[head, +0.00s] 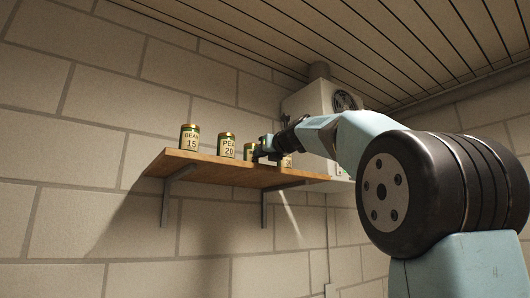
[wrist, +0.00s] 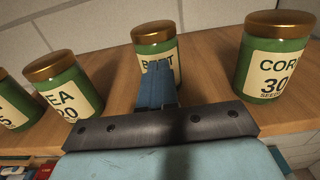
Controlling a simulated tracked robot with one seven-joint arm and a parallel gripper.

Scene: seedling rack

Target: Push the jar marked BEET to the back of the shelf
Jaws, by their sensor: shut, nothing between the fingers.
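The jar marked BEET (wrist: 155,45) is green with a gold lid and a cream label. It stands upright on the wooden shelf (head: 210,167), straight ahead in the wrist view, set further back than the jars on either side. My gripper (wrist: 158,72) is shut, with its blue fingers in front of the BEET jar. The fingertips cover the lower part of its label. I cannot tell whether they touch it. In the head view my gripper (head: 262,152) is at the shelf and partly hides the BEET jar (head: 249,150).
The jar marked PEA 20 (wrist: 65,85) stands to the left and CORN 30 (wrist: 272,58) to the right. A BEAN 15 jar (head: 189,138) stands at the shelf's left end. A wall box with a fan (head: 318,105) is behind the arm. Bare shelf lies between the jars.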

